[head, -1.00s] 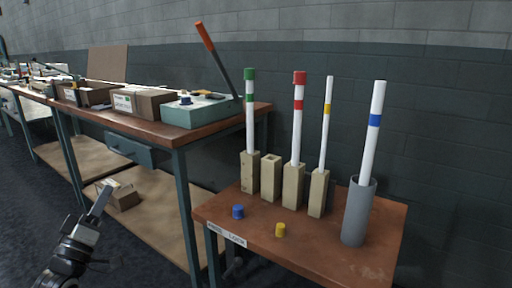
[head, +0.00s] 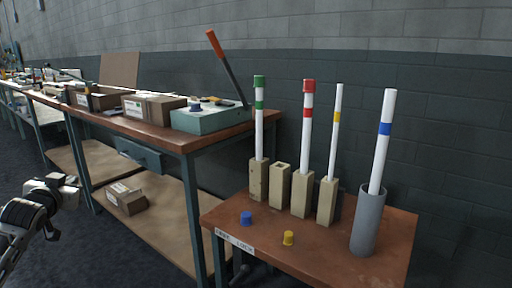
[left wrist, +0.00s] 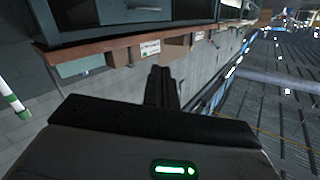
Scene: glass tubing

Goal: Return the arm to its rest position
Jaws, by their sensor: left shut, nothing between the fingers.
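My left arm (head: 30,212) comes in at the lower left of the head view, in front of the long bench and clear of the small table. Its fingertips are hard to make out there. In the left wrist view my left gripper (left wrist: 161,84) is shut and empty, its two dark fingers together. My right gripper is not in view. On the small table, white tubes with a green band (head: 259,130), red band (head: 306,140) and yellow band (head: 335,140) stand in wooden blocks. A blue-banded tube (head: 382,150) leans in a grey cylinder (head: 368,225).
An empty wooden block (head: 280,186) stands between the green and red tubes. A blue cap (head: 246,218) and a yellow cap (head: 288,238) lie on the small table (head: 335,262). The long bench (head: 165,136) carries boxes and a lever tool (head: 210,119).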

